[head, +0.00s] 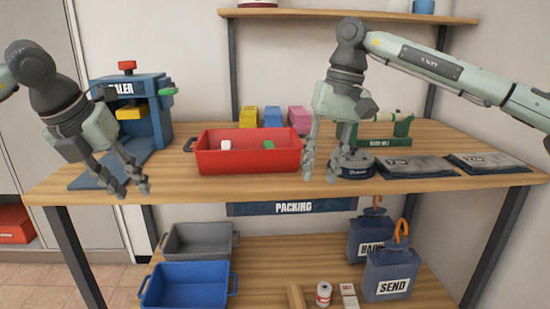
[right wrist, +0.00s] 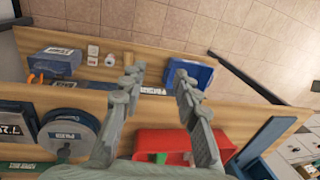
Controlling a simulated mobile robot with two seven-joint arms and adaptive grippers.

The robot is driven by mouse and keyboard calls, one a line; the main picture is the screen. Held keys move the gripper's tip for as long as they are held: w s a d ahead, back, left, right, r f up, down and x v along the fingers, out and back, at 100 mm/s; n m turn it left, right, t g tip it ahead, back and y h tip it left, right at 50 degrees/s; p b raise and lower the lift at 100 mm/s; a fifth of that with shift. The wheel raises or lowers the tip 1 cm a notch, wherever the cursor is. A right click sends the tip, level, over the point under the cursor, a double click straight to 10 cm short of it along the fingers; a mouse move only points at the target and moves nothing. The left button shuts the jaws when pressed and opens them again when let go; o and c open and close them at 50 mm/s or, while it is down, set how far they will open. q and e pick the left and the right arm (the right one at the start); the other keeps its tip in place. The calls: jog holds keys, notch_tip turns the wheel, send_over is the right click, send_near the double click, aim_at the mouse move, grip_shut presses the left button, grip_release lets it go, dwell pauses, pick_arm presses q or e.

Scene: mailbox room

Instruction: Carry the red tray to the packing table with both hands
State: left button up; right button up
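The red tray (head: 250,163) sits on the packing table (head: 420,183), near its front edge. It holds a small white item (head: 226,145) and a small green item (head: 268,146). Its dark left handle (head: 190,145) shows; its right handle is hidden. My left gripper (head: 128,188) is open and empty, left of the tray by the table's front edge, apart from it. My right gripper (head: 323,168) is open and empty, just right of the tray. In the right wrist view its fingers (right wrist: 158,74) are spread, with the red tray (right wrist: 165,141) beyond and below them.
A blue sealer machine (head: 145,110) stands left of the tray. Yellow, blue and pink boxes (head: 273,117) stand behind it. The lower shelf holds a blue bin (head: 185,285) and a grey bin (head: 199,240).

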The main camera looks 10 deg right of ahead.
notch_tip(320, 180, up, 11)
jog(key=d, duration=0.2)
jog(key=shift+w+r, duration=0.15)
jog(key=shift+w, duration=0.1)
jog(key=shift+d, duration=0.1)
